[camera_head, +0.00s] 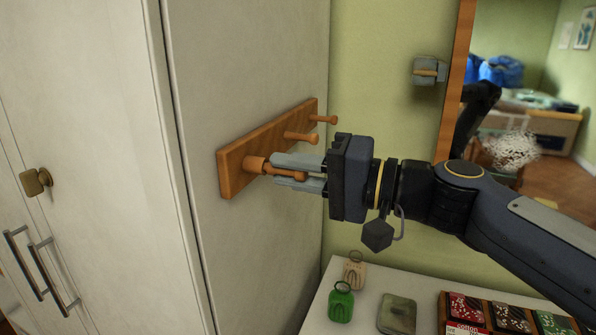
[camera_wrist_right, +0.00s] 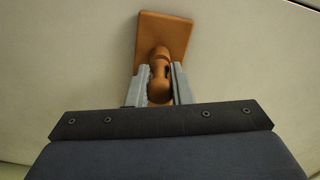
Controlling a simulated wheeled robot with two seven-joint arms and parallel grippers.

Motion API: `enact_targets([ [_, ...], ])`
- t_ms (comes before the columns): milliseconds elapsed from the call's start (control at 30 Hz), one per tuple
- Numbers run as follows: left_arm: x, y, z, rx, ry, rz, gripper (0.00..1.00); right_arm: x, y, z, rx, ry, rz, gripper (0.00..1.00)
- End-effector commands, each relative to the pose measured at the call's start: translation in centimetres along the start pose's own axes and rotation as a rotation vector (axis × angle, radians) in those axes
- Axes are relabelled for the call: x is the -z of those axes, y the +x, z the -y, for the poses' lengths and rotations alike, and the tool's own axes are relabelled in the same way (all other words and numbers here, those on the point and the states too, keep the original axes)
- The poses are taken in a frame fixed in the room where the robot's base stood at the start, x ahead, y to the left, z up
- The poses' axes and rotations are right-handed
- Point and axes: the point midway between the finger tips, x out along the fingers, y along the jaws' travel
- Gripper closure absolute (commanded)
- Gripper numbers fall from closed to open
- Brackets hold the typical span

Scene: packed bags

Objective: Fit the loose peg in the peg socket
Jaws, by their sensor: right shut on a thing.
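A wooden peg rail (camera_head: 238,165) is fixed to the pale cabinet side, with two pegs (camera_head: 300,137) standing out toward its far end. At its near end is a round wooden socket (camera_head: 256,164). My right gripper (camera_head: 285,173) is shut on the loose peg (camera_head: 299,176), which points at the socket. In the right wrist view the peg (camera_wrist_right: 159,92) lies between both fingers, its inner end at the socket on the rail (camera_wrist_right: 180,30). I cannot tell how deep it sits. My left gripper is not in view.
A mirror (camera_head: 455,75) hangs on the green wall at right. Below, a white top (camera_head: 365,322) holds a green tag (camera_head: 341,303), a beige tag (camera_head: 354,272), a flat green tin (camera_head: 397,313) and a dark compartment tray (camera_head: 445,310). Cabinet doors with handles fill the left.

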Motion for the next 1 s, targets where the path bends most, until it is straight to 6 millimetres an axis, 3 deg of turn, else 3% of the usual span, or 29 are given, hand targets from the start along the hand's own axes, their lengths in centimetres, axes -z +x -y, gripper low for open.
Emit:
enact_targets([
  [233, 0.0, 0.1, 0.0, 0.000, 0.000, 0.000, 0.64, 0.0, 0.6, 0.0, 0.000, 0.001, -0.001, 1.00],
  [267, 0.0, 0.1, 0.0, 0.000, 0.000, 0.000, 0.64, 0.1, 0.6, 0.0, 0.000, 0.000, -0.001, 0.78],
  [433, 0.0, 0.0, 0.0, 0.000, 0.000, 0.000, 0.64, 0.0, 0.6, 0.0, 0.000, 0.000, -0.001, 0.56],
  [767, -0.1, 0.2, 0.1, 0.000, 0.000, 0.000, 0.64, 0.0, 0.2, 0.0, 0.000, 0.000, -0.002, 0.55],
  [1000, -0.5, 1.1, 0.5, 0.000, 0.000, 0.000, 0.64, 0.1, -3.5, -0.2, 0.000, -0.001, -0.007, 0.55],
])
